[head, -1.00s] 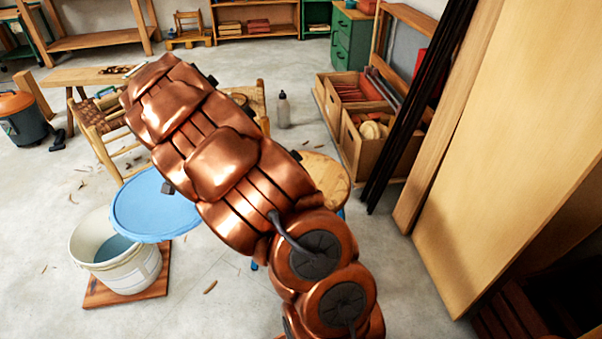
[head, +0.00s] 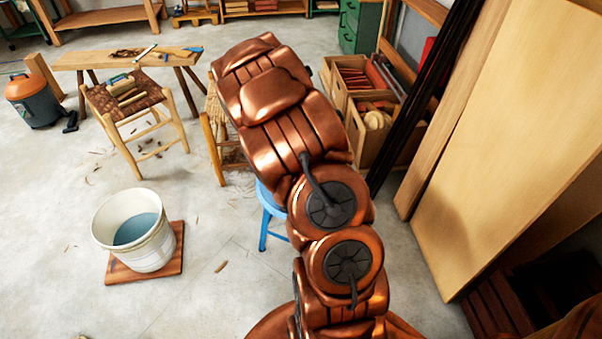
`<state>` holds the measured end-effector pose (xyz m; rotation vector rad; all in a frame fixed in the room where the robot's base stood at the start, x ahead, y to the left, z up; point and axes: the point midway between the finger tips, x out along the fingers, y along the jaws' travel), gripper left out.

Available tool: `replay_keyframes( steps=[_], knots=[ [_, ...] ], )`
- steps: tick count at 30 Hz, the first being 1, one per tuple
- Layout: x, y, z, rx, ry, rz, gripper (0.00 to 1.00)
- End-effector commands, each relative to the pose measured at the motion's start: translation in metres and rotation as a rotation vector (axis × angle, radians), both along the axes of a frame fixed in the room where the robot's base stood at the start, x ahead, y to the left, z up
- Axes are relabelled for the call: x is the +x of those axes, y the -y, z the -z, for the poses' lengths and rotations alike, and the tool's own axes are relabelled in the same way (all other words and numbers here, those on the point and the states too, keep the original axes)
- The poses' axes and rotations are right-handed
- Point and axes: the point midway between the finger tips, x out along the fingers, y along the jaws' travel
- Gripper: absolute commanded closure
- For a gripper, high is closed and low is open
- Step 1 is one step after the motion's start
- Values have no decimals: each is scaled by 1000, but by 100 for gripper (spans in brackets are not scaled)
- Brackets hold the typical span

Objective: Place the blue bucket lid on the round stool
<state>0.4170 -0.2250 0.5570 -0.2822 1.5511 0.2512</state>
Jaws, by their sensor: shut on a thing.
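The blue bucket lid is out of sight in the head view. My copper-coloured arm covers the middle of the picture, and my gripper is hidden behind it. The white bucket (head: 133,230) stands uncovered on a square wooden board, with bluish liquid inside.
A woven-seat stool (head: 128,100) and a low bench (head: 108,60) with tools stand at the back left, near a grey-orange vacuum (head: 34,98). Wooden crates (head: 362,130) and leaning boards (head: 500,120) fill the right.

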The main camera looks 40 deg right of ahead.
Motion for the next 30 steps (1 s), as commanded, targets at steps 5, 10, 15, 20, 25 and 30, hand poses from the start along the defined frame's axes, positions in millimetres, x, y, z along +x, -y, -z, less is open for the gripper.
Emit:
replay_keyframes(
  steps=[5,10,15,20,25,30],
  knots=[
    [18,28,3,-5,5,0,100],
    [32,49,6,-2,3,-2,100],
    [45,70,7,-3,3,-4,100],
    [57,88,10,-3,3,-4,100],
    [67,105,11,-1,2,-4,100],
    [74,117,13,-3,1,-4,100]
  ],
)
